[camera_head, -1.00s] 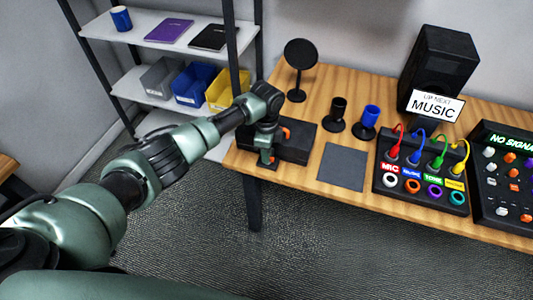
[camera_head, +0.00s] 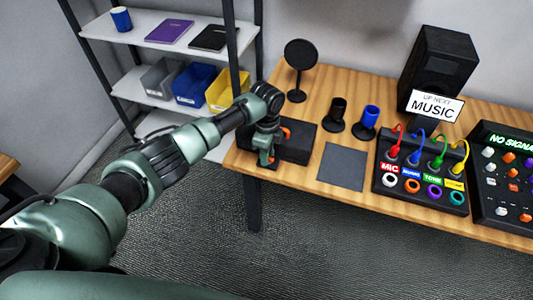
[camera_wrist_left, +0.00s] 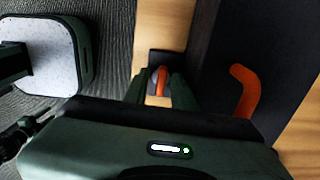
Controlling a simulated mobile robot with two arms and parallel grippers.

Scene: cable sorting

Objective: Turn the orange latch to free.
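A small orange latch (camera_wrist_left: 161,80) sits on a small dark plate (camera_wrist_left: 155,58) by the table edge in the left wrist view. In the head view a bit of orange (camera_head: 271,160) shows beside my gripper. My left gripper (camera_wrist_left: 157,92) points down at the latch, with one finger on each side of it. A strip of wood shows between the fingers, so they look open; whether either touches the latch I cannot tell. A black box (camera_head: 297,148) lies beside the latch, with a larger bent orange handle (camera_wrist_left: 245,90).
A grey mat (camera_head: 342,167), a cable panel (camera_head: 420,200) and a mixer (camera_head: 485,212) lie to the right on the wooden table (camera_head: 265,180). A round black stand (camera_head: 299,70) and two cups stand behind. A shelf (camera_head: 150,40) with bins is left.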

